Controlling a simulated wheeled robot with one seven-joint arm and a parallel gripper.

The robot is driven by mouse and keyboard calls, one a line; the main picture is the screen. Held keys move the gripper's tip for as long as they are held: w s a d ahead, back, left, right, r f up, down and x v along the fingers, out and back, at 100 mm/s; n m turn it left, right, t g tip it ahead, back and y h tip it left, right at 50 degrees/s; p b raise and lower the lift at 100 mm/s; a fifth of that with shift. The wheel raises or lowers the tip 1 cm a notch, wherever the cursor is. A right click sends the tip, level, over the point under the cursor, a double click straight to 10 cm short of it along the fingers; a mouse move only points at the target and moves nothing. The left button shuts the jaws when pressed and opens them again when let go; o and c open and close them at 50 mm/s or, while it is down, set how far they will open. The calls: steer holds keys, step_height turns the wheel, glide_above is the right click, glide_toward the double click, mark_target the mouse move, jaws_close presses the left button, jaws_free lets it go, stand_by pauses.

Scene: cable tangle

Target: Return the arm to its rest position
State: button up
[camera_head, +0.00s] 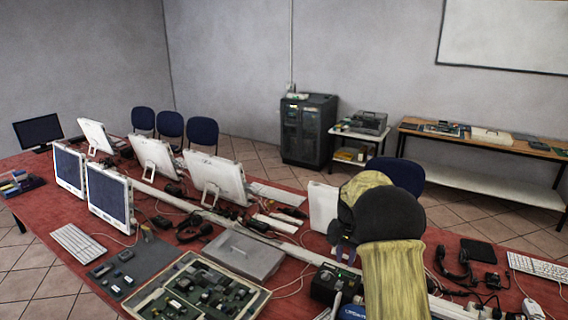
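My arm (392,275), yellow with a black rounded joint (390,213), rises from the bottom edge right of centre and bends over the red table. A small grey-blue part at its left side looks like my gripper (342,244). It is small and partly covered by the arm, so I cannot tell whether its fingers are apart or hold anything. It appears above the cable-strewn middle of the table, near a black box (335,285).
The red table (60,205) is crowded with white monitors (217,178), a circuit board tray (195,290), a grey laptop-like case (242,255), headsets (455,265), keyboards (78,243) and loose cables. Blue chairs (202,132) and a dark cabinet (306,130) stand behind.

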steer(key=s+a+n+t, duration=0.1)
steer(key=s+a+n, duration=0.2)
steer(key=s, duration=1)
steer(key=s+a+n+t, duration=0.1)
steer(key=s+a+n, duration=0.2)
steer(key=s, duration=1.1)
steer(key=shift+s+a+r, duration=0.2)
steer(key=shift+s+r, duration=0.1)
steer(key=shift+r, duration=0.15)
